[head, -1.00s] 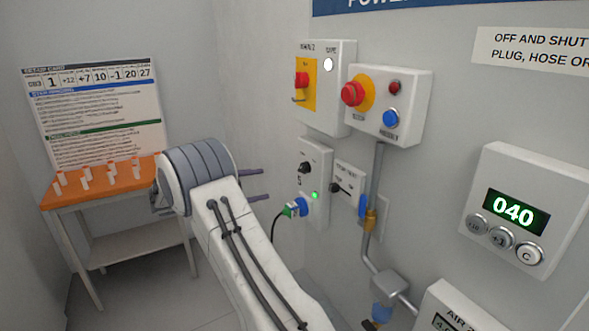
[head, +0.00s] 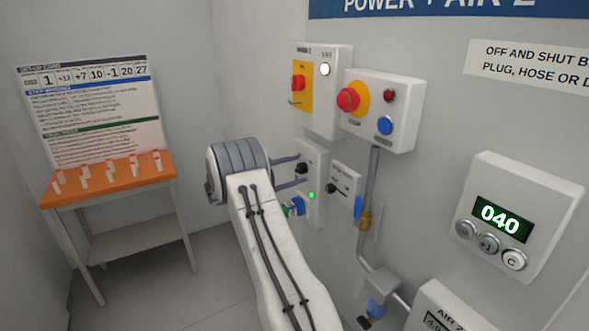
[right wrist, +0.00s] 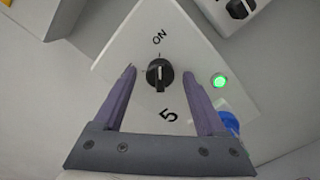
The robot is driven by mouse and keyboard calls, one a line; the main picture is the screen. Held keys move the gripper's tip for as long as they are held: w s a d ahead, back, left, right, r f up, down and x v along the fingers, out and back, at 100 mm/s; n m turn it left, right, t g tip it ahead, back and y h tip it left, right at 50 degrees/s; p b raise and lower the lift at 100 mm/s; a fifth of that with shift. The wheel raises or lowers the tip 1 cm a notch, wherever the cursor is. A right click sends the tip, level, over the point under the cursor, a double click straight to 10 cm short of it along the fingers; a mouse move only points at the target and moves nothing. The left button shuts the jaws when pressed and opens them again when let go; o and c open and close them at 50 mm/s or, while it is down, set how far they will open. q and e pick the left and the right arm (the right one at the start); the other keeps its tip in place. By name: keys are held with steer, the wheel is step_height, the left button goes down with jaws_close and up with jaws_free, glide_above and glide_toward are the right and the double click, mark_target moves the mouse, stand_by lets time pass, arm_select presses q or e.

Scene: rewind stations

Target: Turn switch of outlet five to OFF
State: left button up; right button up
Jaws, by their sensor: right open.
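The outlet five box (head: 316,212) is a pale wall box with a black rotary switch (head: 302,168), a lit green lamp (head: 311,195) and a blue socket (head: 298,206) below. My left gripper is not in view.
Just right of outlet five is another panel (head: 346,180) with a dark switch. Above are an isolator box (head: 318,60) with a red knob and a stop-button box (head: 375,130). A conduit (head: 372,180) runs down the wall. An orange-topped table (head: 110,185) stands left.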

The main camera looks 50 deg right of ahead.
jaws_close()
stand_by(0.3)
steer(key=n+p, duration=0.2)
steer(key=n, duration=0.2)
steer(key=shift+n, duration=0.4)
steer(key=n+p, duration=0.2)
steer(key=n, duration=0.2)
steer(key=shift+n, duration=0.3)
steer(key=n+p, duration=0.2)
steer(key=n, duration=0.2)
steer(key=shift+p, duration=0.4)
steer(key=shift+s+f+n+p, duration=0.1)
steer(key=shift+n+p, duration=0.7)
steer(key=shift+n, duration=1.4)
